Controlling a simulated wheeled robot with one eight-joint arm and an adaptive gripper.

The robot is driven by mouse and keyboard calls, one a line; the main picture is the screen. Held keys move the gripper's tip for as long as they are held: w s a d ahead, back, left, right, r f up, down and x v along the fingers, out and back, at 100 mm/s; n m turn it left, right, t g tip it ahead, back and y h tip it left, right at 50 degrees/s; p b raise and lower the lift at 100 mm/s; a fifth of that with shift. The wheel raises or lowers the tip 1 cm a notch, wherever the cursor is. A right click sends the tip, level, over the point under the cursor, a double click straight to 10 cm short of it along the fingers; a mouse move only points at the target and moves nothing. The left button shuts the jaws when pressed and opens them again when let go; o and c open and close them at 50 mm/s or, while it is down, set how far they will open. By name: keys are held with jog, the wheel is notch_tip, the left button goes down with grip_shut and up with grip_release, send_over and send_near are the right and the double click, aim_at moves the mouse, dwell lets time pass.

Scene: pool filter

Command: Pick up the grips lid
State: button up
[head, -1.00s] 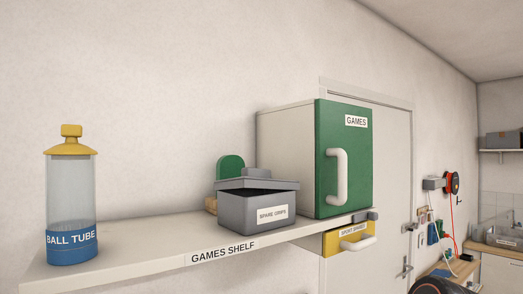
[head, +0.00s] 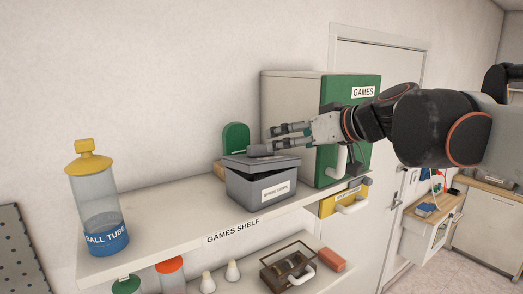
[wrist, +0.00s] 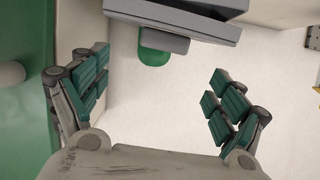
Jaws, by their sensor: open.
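The grey grips lid (head: 283,162) lies on top of the grey spare grips box (head: 245,185) on the games shelf, with a small handle block (head: 259,150) on top. A dark gap shows under the lid's front edge, so it does not look fully seated. My gripper (head: 276,137) comes in from the right, just above and behind the handle, with its fingers apart and nothing between them. In the wrist view the open fingers (wrist: 158,72) frame bare space, and grey lid or box parts (wrist: 185,18) show at the top edge, beyond the fingertips.
The games cabinet with its green door (head: 335,110) and white handle stands right beside the box, close under my arm. A green rounded paddle (head: 236,138) is behind the box. The ball tube (head: 100,210) stands at the shelf's left end. A lower shelf holds a glass-lidded case (head: 287,262).

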aim_at(274, 158)
jog(key=x, duration=0.6)
jog(key=shift+w+a+f+p, duration=0.1)
jog(key=shift+w+f+p, duration=0.05)
jog(key=shift+p, duration=0.25)
jog(key=x, duration=0.1)
jog(key=p+x, duration=0.1)
jog(key=x, duration=0.2)
jog(key=shift+w+a+p, duration=0.15)
jog(key=shift+a+p, duration=0.2)
jog(key=shift+a, duration=0.1)
jog(key=shift+w+a+f, duration=0.1)
jog(key=shift+w+a, duration=0.05)
jog(key=shift+w, duration=0.1)
jog(key=shift+s, duration=0.1)
jog(key=c, duration=1.5)
